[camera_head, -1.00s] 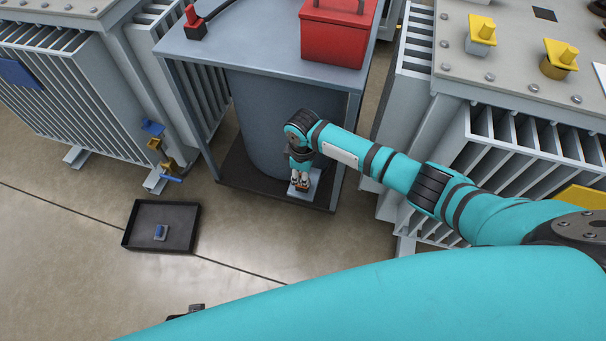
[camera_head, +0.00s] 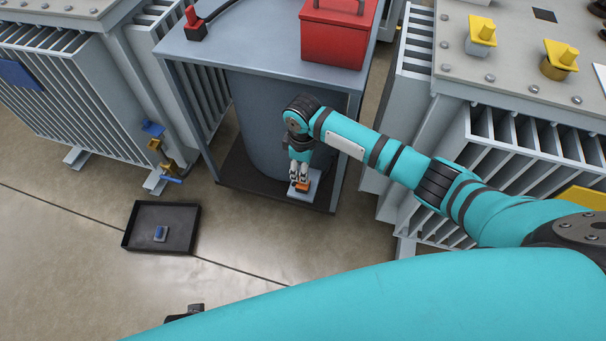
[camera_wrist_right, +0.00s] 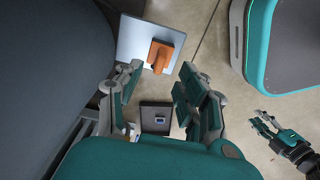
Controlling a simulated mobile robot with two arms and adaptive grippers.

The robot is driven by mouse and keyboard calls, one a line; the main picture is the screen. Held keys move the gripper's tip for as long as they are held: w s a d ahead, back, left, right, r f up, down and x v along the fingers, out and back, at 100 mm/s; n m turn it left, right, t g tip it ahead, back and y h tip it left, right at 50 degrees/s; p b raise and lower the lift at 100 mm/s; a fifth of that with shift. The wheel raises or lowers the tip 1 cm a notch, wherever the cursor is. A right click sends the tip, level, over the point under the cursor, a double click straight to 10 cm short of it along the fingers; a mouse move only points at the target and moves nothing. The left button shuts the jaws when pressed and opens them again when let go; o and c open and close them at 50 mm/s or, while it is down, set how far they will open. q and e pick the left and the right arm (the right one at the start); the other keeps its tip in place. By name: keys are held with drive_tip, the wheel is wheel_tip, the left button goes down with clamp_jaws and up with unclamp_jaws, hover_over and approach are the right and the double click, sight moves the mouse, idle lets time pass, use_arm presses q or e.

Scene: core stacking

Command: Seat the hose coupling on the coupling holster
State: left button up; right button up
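An orange block (camera_head: 302,186), which looks like the coupling, sits on a light grey plate (camera_head: 297,193) at the foot of the grey tank. I cannot tell how fully it is seated. In the right wrist view the orange block (camera_wrist_right: 161,54) lies on the plate (camera_wrist_right: 135,32), just beyond my fingertips. My right gripper (camera_head: 299,180) is open and empty above it; its two fingers also show apart in the right wrist view (camera_wrist_right: 157,72). My left gripper (camera_wrist_right: 262,121) appears open and empty at the right of that view; only a dark part of it shows in the head view.
A black tray (camera_head: 127,237) with a small blue part (camera_head: 160,233) lies on the floor. A red box (camera_head: 335,35) and a red-capped black fitting with a hose (camera_head: 194,24) stand on the tank top. Finned transformers flank the tank. Open floor lies in front.

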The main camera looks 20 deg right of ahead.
wheel_tip(320, 180, up, 7)
idle(0.3)
drive_tip(key=o, duration=1.3)
drive_tip(key=shift+c, duration=0.2)
